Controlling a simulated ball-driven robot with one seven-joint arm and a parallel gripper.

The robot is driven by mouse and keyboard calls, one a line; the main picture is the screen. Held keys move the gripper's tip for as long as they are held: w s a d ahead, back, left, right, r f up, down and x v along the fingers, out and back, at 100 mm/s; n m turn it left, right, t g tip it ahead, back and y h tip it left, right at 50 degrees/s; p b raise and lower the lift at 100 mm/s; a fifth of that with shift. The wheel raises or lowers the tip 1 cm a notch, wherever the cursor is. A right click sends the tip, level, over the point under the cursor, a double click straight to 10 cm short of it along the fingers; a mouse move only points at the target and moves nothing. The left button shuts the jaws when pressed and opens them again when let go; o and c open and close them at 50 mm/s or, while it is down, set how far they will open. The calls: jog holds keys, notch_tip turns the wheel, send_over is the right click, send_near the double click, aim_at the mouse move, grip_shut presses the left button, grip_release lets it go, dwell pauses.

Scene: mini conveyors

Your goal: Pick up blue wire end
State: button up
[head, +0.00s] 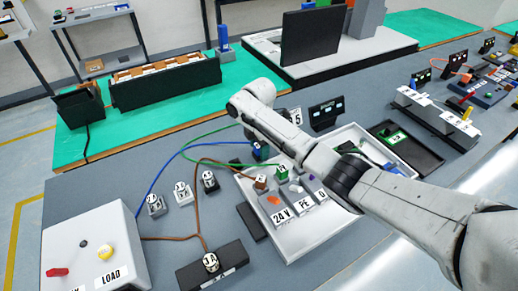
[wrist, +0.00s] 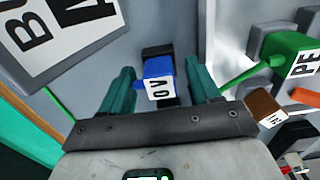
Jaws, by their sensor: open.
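The blue wire end is a blue block marked 0V (wrist: 158,84). In the wrist view it sits between the two teal fingers of my open gripper (wrist: 158,70), with gaps visible on both sides. It is not gripped. A dark piece shows just behind the block. In the head view the blue wire (head: 165,170) arcs from the left toward a small dark blue-green shape (head: 260,151) below my forearm. Block and fingers are hard to tell apart there, and my arm hides part of this spot.
A green block (wrist: 280,55) and a brown block (wrist: 266,106) lie right of my gripper. Their wires run close by. A white tray (head: 318,231) holds labelled terminals. A labelled plate (wrist: 62,28) is at upper left in the wrist view. A LOAD box (head: 75,228) stands at left.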

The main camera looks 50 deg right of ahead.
jog(key=c, duration=1)
jog(key=shift+c, duration=0.2)
